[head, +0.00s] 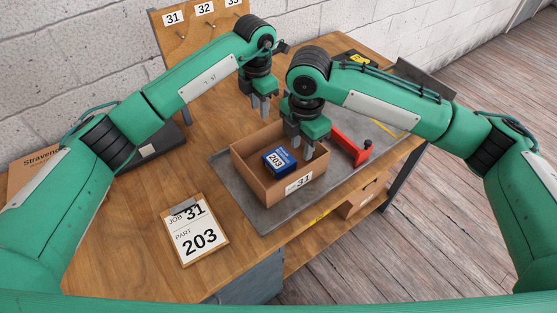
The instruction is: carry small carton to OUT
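An open brown carton (258,187) with a "31" label stands on the grey mat (262,222). A blue box marked "203" (279,161) lies inside it. My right gripper (301,144) is over the carton's far right side, fingers pointing down and apart. I cannot tell whether they straddle or touch the wall. My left gripper (262,106) hangs behind the carton, fingers down with a gap between them, holding nothing visible. No OUT marking can be read.
A clipboard reading "JOB 31 PART 203" (195,230) lies front left. A red tool (350,148) lies right of the carton. A board numbered 31, 32 (190,30) stands at the back. Another carton (360,198) sits on a lower shelf.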

